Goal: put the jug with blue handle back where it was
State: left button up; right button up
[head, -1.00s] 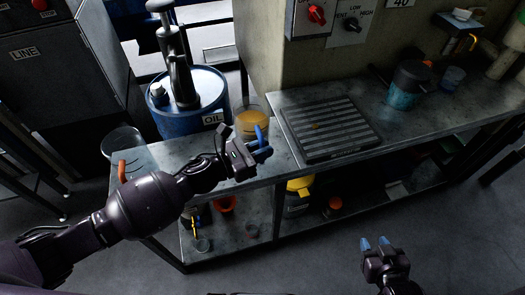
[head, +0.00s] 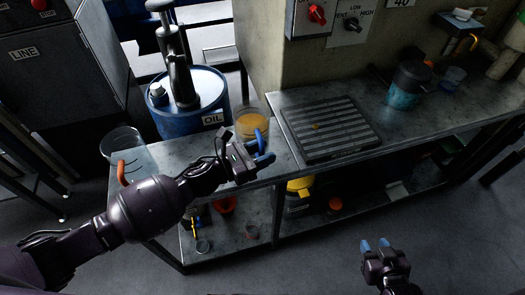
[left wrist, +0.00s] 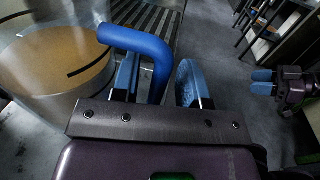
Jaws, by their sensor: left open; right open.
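The jug with blue handle (head: 252,122) is clear, holds amber contents and stands upright on the metal bench, left of the ribbed plate. Its blue handle (left wrist: 140,42) curves toward my left gripper (head: 264,163). In the left wrist view the left gripper (left wrist: 157,82) is open, with the handle passing between its two blue fingers, a gap showing on the right side. The jug's amber contents (left wrist: 50,62) show at the left there. My right gripper (head: 375,246) is open and empty, over the floor in front of the bench; it also shows in the left wrist view (left wrist: 276,82).
A clear jug with orange handle (head: 122,140) stands at the bench's left end. A blue oil drum (head: 192,120) is behind the bench. The ribbed plate (head: 328,128) lies right of the jug; a dark-topped teal pot (head: 405,92) stands farther right. The lower shelf holds several small containers.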

pick_arm(q)
jog(key=shift+a+r, duration=0.15)
jog(key=v, duration=1.1)
jog(key=shift+s+a+b, duration=0.2)
jog(key=shift+a+b, duration=0.1)
jog(key=shift+b, duration=0.05)
jog(key=shift+s, duration=0.1)
